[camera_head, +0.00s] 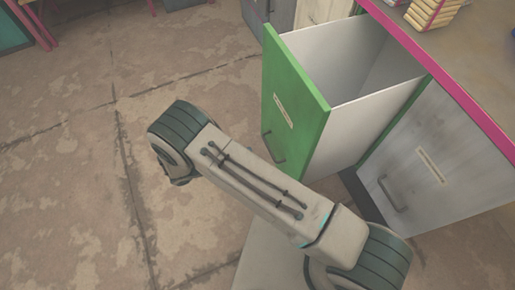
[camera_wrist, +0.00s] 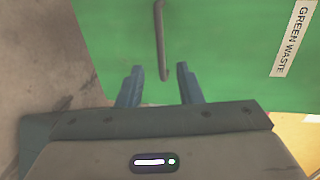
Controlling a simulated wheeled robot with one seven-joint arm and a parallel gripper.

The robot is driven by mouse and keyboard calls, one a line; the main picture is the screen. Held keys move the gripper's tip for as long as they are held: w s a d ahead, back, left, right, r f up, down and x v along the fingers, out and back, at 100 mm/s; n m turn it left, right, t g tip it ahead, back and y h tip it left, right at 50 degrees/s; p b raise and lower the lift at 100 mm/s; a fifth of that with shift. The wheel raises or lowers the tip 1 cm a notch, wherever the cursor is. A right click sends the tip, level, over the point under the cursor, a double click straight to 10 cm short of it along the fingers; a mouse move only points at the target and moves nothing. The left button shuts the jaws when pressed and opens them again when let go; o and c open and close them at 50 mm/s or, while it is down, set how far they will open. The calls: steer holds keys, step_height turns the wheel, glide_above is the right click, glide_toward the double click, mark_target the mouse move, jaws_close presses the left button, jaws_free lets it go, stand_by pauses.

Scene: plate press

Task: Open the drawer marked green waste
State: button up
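The green waste drawer (camera_head: 296,110) has a green front with a white label and a dark bar handle (camera_head: 270,148). It stands pulled well out of the cabinet, its pale inside visible and looking empty. In the wrist view the green front (camera_wrist: 230,50) fills most of the picture, with the label GREEN WASTE (camera_wrist: 292,38) at the right. My gripper (camera_wrist: 159,84) is open, its two blue fingers apart on either side of the handle's end (camera_wrist: 161,45). The fingers do not appear to touch the handle. In the head view my gripper is hidden behind my arm.
A grey drawer (camera_head: 432,150) with its own handle is shut beside the green one. The cabinet top has a pink edge (camera_head: 440,70) and holds a stack of yellowish items (camera_head: 432,12). Open floor (camera_head: 70,150) lies to the left. Other cabinets stand at the back.

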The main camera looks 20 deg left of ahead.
steer(key=v, duration=0.5)
steer(key=shift+s+a+r, duration=0.1)
steer(key=shift+s+a, duration=0.15)
